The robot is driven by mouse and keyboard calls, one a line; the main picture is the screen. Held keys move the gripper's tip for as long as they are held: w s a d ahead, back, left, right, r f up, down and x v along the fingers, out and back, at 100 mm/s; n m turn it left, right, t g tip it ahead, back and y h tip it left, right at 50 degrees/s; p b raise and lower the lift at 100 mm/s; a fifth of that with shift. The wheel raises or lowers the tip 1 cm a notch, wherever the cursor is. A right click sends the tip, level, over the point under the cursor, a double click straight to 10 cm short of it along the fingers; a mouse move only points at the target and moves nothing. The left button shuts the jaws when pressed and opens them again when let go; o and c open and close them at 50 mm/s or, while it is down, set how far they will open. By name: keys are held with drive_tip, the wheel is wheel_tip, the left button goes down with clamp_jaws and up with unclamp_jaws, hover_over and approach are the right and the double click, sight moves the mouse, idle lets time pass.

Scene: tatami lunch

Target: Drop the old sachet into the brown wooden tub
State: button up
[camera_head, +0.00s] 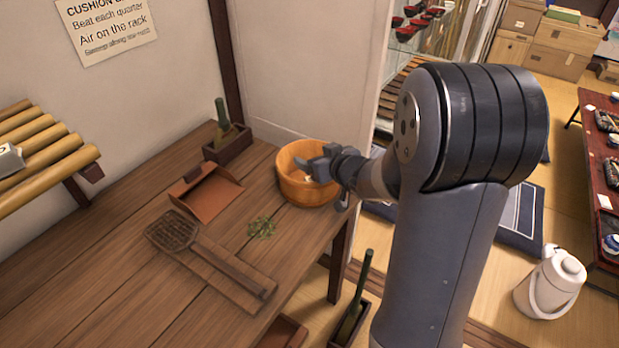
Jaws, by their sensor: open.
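The brown wooden tub (296,190) stands upright near the right edge of the wooden table. My gripper (312,166) is open at the tub's mouth, with its fingers over the opening. A small pale patch (308,178) shows by the fingers, inside the tub's outline. It may be the old sachet, but it is too small and too covered to be sure. The gripper and wrist hide the right part of the tub and much of its inside.
On the table (110,262) lie a green dried bundle (262,228), a woven beater (174,231), a reddish-brown dustpan (208,196) and a dark box with a green-handled brush (228,146). A wall stands behind the tub. A white jug (551,285) stands on the floor at right.

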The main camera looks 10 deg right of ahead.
drive_tip(key=p+v, duration=0.2)
drive_tip(key=v, duration=0.8)
drive_tip(key=shift+w+f, duration=0.1)
drive_tip(key=b+x, duration=0.2)
drive_tip(key=x, duration=0.9)
drive_tip(key=shift+a+b, duration=0.1)
drive_tip(key=shift+b, duration=0.2)
drive_tip(key=shift+r+p, duration=2.2)
drive_tip(key=shift+f, duration=0.15)
